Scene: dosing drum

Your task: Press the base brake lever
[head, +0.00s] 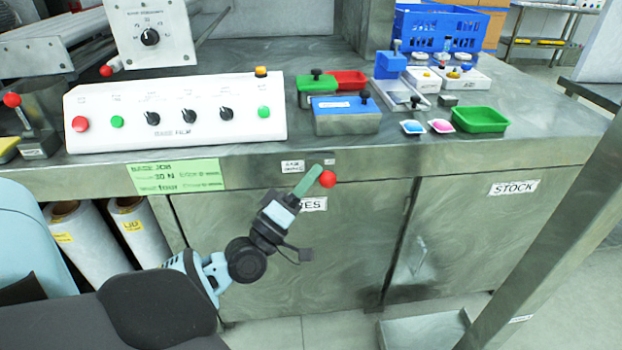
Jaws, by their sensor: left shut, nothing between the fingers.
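A lever's red ball knob (328,179) shows at the front of the bench, just below its top edge; its shaft is mostly hidden. Small labels sit above it, too small to read, so I cannot confirm it is the base brake lever. My left gripper (308,182) reaches up from below, its greenish fingers shut and empty. The fingertips are just left of the red knob; I cannot tell whether they touch it. Another red-knobbed lever (12,100) stands at the far left of the bench. My right gripper is not in view.
A white control panel (175,112) with buttons and dials stands on the bench. To its right are a blue box (346,117), a green tray (481,119) and a blue crate (440,32). Cabinet doors (470,235) are below. A slanted metal post (560,240) stands at the right.

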